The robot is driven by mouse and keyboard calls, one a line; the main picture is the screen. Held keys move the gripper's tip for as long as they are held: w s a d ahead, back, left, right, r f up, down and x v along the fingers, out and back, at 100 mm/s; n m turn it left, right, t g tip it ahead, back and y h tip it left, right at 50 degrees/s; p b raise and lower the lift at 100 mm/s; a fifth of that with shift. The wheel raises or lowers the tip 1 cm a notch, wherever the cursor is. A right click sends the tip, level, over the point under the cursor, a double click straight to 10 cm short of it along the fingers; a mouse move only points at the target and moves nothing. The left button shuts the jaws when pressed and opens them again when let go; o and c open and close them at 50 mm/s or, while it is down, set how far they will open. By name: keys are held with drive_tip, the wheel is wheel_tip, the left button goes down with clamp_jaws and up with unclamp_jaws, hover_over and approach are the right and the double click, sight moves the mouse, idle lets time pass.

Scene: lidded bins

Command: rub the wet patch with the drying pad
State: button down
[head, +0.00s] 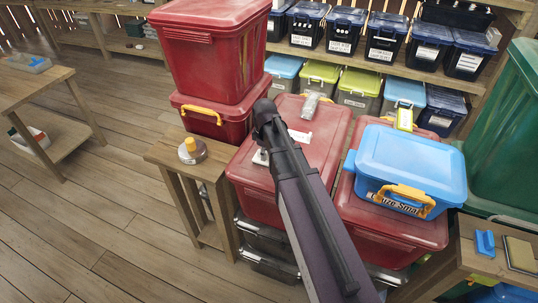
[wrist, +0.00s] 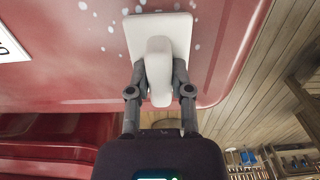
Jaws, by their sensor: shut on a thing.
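The drying pad is a white square plate with an upright white handle (wrist: 158,70). Its white edge also shows in the head view (head: 261,157), just left of my arm. My gripper (wrist: 159,77) is shut on the handle, one dark finger on each side. The plate lies over the red lid (head: 325,160) and seems to rest on it, though contact is hard to confirm. The wet patch shows in the wrist view as scattered pale spots (wrist: 111,29) on the lid, around and beyond the pad. My arm hides much of the lid in the head view.
A greyish item (head: 311,104) and a white label (head: 300,136) are on the same lid. A stack of red bins (head: 212,55) stands at left-back, a blue lidded bin (head: 410,165) at right. A small wooden stand (head: 165,155) holds a yellow-topped round object (head: 192,150).

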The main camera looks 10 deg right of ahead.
drive_tip(key=shift+w, duration=0.15)
idle(0.3)
drive_tip(key=shift+w+d, duration=0.45)
drive_tip(key=shift+w, duration=0.1)
drive_tip(key=shift+s+d+f, duration=0.1)
drive_tip(key=shift+d, duration=0.05)
drive_tip(key=shift+s+d, duration=0.8)
drive_tip(key=shift+d, duration=0.35)
drive_tip(key=shift+d, duration=0.1)
drive_tip(key=shift+s+d, duration=0.95)
drive_tip(key=shift+d, duration=0.25)
